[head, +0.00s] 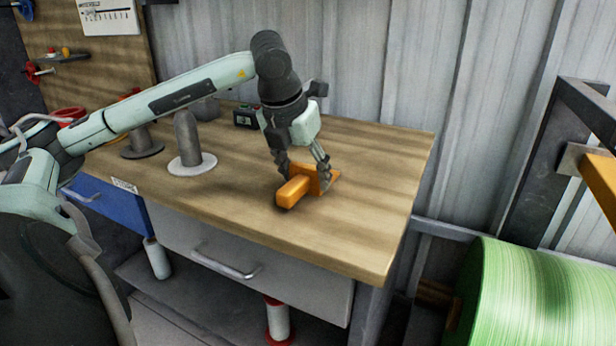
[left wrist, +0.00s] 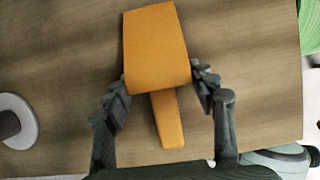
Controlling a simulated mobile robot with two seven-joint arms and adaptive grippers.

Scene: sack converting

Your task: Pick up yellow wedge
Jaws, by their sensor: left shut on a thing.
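The yellow wedge (head: 292,191) is an orange-yellow block on the wooden workbench (head: 370,215), near its right end. My left gripper (head: 304,181) comes down over it from above, with a finger on either side. In the left wrist view the wedge (left wrist: 156,45) shows a broad part and a narrower part (left wrist: 167,118) toward the gripper. The fingers of the left gripper (left wrist: 160,92) touch both sides of the broad part and are shut on it. Whether the wedge still rests on the bench I cannot tell. My right gripper is not in view.
Grey spindles on round bases, one with a white disc (head: 192,164), stand left of the wedge. A small dark box (head: 246,117) is at the back of the bench. A large green roll (head: 535,300) stands right of the bench. The front right bench top is clear.

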